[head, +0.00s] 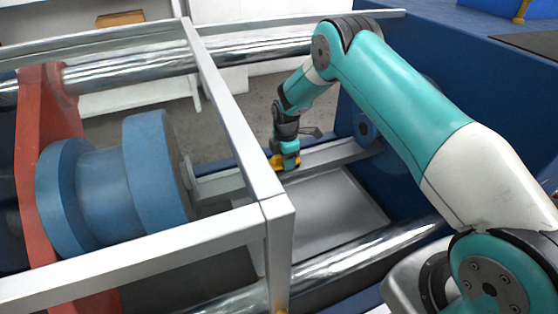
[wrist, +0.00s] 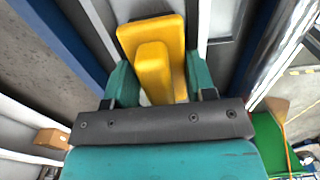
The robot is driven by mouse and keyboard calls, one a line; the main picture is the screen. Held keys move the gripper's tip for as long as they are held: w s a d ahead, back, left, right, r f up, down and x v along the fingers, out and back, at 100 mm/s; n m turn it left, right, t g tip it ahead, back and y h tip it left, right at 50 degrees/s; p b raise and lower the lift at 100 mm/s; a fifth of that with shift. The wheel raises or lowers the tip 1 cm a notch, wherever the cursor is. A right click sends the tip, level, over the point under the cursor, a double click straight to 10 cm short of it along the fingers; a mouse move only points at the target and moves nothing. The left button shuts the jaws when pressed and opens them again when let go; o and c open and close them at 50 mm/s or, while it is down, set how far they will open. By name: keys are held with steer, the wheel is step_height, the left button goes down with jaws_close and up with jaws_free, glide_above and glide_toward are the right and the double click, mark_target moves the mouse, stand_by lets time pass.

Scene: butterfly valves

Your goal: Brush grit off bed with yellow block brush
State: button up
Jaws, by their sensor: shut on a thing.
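My gripper (head: 285,155) is shut on the yellow block brush (head: 276,162), beside the grey rail behind the bed. In the wrist view the brush (wrist: 146,35) sits between the teal fingers of my gripper (wrist: 160,80), with its raised yellow grip toward the palm. The bed (head: 335,215) appears as a flat grey plate below and in front of the gripper in the head view. I cannot make out grit on it. Whether the brush touches a surface is unclear, since its underside is hidden.
A pale frame (head: 232,110) stands left of the bed. A blue cylindrical part (head: 160,165) and a red plate (head: 45,150) lie beyond it. Shiny bars (head: 190,60) run across behind and in front. A blue wall (head: 400,190) closes the right side.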

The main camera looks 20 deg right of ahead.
mark_target(304, 161)
steer(key=shift+d, duration=3.5)
steer(key=shift+a+b, duration=0.8)
steer(key=shift+a, duration=6.75)
steer(key=shift+d, duration=0.15)
steer(key=shift+d, duration=7.4)
steer(key=shift+a+b, duration=0.4)
steer(key=shift+a, duration=7.15)
